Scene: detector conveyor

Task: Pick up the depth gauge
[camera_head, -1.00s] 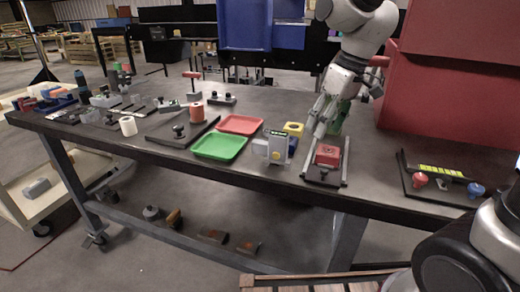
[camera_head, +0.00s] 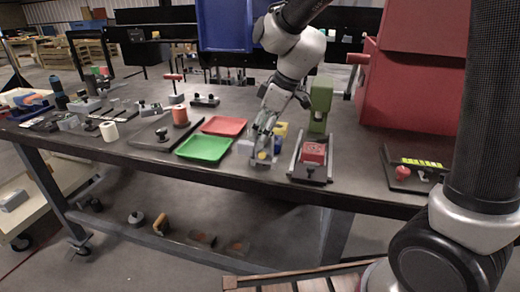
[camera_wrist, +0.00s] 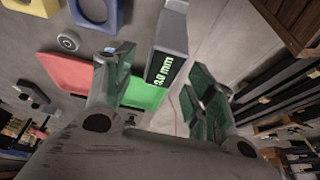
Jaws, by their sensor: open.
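The depth gauge (camera_wrist: 173,33) is a grey body with a lit green millimetre display, seen in the wrist view between and just beyond my fingers. My gripper (camera_head: 263,143) is open above and around the gauge's top. In the wrist view my gripper (camera_wrist: 163,78) has one green-padded finger on each side of the display. I cannot tell whether either finger touches it.
A green tray (camera_head: 203,149) and a red tray (camera_head: 224,126) lie left of the gauge. A yellow and blue block (camera_head: 281,130) is close behind it. A red block in a rail fixture (camera_head: 314,153) and a green stand (camera_head: 319,107) are close to the right.

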